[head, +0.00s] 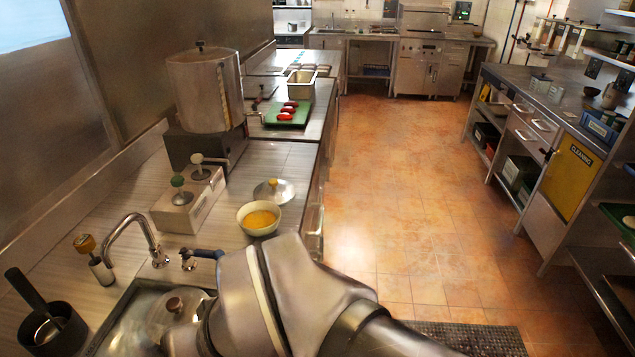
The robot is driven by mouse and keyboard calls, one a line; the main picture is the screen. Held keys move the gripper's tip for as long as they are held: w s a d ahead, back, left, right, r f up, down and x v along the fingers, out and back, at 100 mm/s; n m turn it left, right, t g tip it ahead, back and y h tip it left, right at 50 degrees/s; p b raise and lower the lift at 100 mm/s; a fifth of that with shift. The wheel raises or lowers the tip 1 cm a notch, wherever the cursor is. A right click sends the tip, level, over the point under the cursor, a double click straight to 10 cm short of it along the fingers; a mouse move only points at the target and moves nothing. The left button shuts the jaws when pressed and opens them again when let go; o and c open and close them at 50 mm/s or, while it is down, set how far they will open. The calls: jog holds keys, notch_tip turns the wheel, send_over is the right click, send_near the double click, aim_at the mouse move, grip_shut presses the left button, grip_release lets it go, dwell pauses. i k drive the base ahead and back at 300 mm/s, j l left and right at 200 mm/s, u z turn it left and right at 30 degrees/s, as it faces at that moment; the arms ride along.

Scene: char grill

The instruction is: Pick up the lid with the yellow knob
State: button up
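A round metal lid (286,195) with a small yellow knob (272,183) lies on the counter near its front edge, just behind a pale bowl (246,233) of orange-yellow food. The bowl hides none or little of the lid. My arm's grey links fill the bottom middle of the head view, in front of the bowl and apart from the lid. My gripper is not visible in this view. Nothing shows on or around the knob.
A box (189,200) with a green-knobbed and a pale-knobbed lid stands left of the lid. Behind are a large metal pot (205,90) and a green board (288,113) with red items. The tap (140,228) and sink are front left. The tiled floor (400,190) is open.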

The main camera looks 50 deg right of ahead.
aim_at(276, 192)
jog(key=z, duration=1.1)
jog(key=u, duration=1.8)
jog(key=z, duration=1.8)
jog(key=i+l, duration=0.15)
jog(key=l, duration=0.2)
jog(key=i+l+u, duration=0.15)
jog(key=l, duration=0.25)
jog(key=i+l, duration=0.15)
jog(key=l, duration=0.2)
jog(key=i+l+u, duration=0.1)
jog(key=l, duration=0.3)
jog(key=i+l+u, duration=0.1)
jog(key=l, duration=0.3)
jog(key=i+u, duration=0.1)
jog(key=i, duration=0.5)
jog(key=i+l+u, duration=0.15)
jog(key=i, duration=0.45)
